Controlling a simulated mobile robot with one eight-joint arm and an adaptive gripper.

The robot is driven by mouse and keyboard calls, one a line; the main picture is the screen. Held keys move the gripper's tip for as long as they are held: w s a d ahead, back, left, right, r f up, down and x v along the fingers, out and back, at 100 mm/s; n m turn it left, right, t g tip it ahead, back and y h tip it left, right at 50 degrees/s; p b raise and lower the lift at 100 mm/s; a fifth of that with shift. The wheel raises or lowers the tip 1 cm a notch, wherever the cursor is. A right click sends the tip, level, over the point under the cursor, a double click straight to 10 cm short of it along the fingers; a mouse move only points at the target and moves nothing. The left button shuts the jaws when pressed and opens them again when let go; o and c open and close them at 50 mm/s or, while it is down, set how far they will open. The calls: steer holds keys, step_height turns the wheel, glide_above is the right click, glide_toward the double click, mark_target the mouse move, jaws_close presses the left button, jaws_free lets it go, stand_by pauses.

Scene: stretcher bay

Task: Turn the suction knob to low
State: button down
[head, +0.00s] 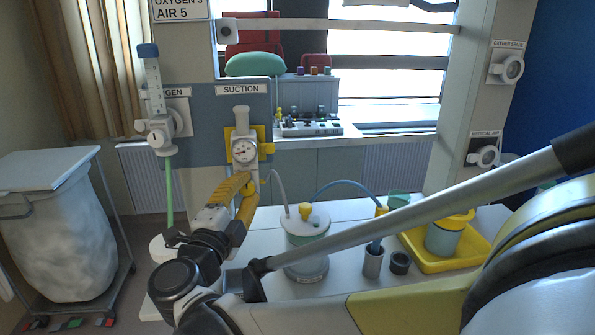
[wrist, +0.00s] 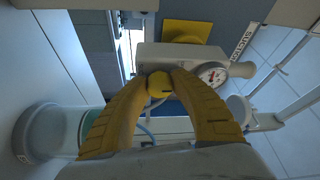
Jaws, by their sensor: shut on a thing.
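The suction unit, with a round white gauge (head: 245,150) and a yellow mount (head: 266,149), is on the wall panel under the SUCTION label (head: 241,89). My gripper (head: 248,181) is just below the gauge, and its fingers hide the knob in the head view. In the wrist view the suction knob (wrist: 159,85) is a small round yellow knob with a dark mark. The yellow fingertips of my gripper (wrist: 160,78) are shut on it from both sides. The gauge (wrist: 212,73) is right of the knob there. I cannot read the knob's setting.
A suction canister (head: 306,245) with a hose stands on the white counter (head: 345,212), right of my gripper. The oxygen flowmeter (head: 155,105) with a green hose is to the left.

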stand_by(0.3)
steer(key=c, duration=1.1)
jaws_free()
